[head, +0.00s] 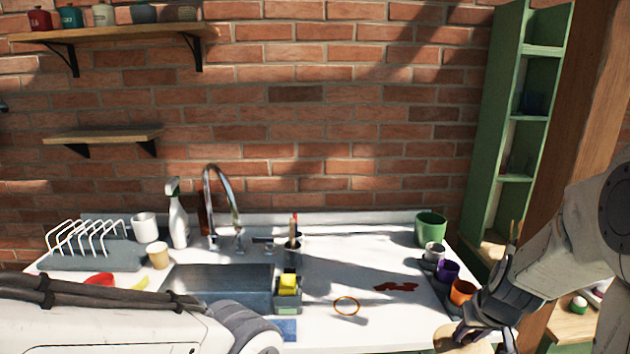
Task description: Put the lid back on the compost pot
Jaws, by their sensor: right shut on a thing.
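The green pot (431,229), which looks like the compost pot, stands upright at the back right of the white counter; no lid shows on it. My right gripper (468,330) is at the front right, low in the picture, shut on a pale wooden round thing (447,339) that looks like the lid. The bottom edge of the picture cuts off part of it. The gripper is in front of the pot and apart from it. My left arm crosses the lower left, but its gripper is out of the picture.
A tray with a grey cup (434,251), a purple cup (447,271) and an orange cup (463,291) lies between the gripper and the pot. The sink (220,284) is left.

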